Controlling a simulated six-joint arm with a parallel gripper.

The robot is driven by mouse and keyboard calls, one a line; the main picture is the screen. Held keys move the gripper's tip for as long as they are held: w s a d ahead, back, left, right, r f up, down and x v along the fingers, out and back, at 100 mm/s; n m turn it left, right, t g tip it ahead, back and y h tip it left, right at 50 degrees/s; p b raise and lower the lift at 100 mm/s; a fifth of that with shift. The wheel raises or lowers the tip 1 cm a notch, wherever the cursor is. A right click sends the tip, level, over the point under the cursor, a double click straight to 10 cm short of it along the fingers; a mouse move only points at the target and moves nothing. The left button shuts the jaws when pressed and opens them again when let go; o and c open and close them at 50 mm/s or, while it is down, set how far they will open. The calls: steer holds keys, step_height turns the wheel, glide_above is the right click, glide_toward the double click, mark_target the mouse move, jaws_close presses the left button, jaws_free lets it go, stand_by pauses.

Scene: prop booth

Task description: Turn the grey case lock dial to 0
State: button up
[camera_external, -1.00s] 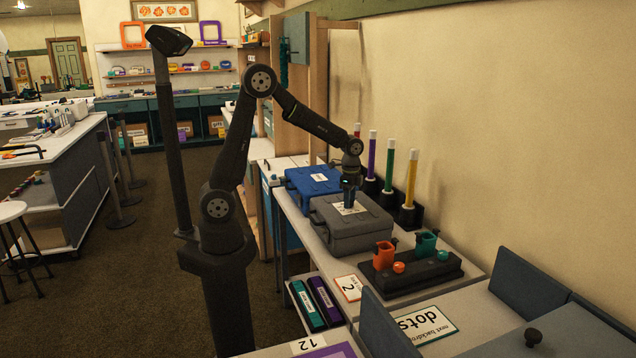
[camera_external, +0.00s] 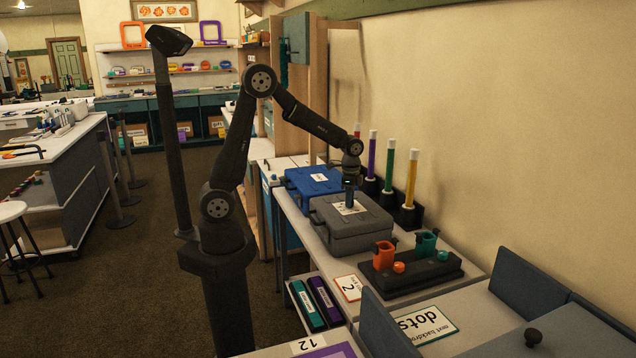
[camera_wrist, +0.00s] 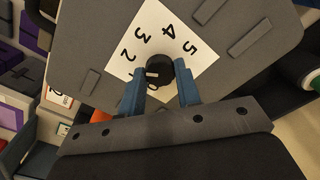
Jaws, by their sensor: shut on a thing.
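The grey case (camera_external: 345,226) lies flat and closed on the counter; it also fills the wrist view (camera_wrist: 85,45). On its lid is a white number card (camera_wrist: 172,22) with 2, 3, 4 and 5 readable; another number near its lower left edge is partly hidden. The black dial (camera_wrist: 156,73) sits on the card, with a pale mark on its left side, towards the low numbers. My gripper (camera_wrist: 161,88) points down over the lid, its blue fingers either side of the dial and shut on it. It also shows in the external view (camera_external: 349,202).
A blue case (camera_external: 313,182) lies just behind the grey one. A black stand with orange and teal cups (camera_external: 410,272) is in front of it. Tall coloured tubes (camera_external: 388,172) stand along the wall to the right.

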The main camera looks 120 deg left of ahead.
steer(key=n, duration=1.1)
steer(key=shift+n, duration=2.2)
steer(key=o, duration=1)
steer(key=shift+c, duration=0.2)
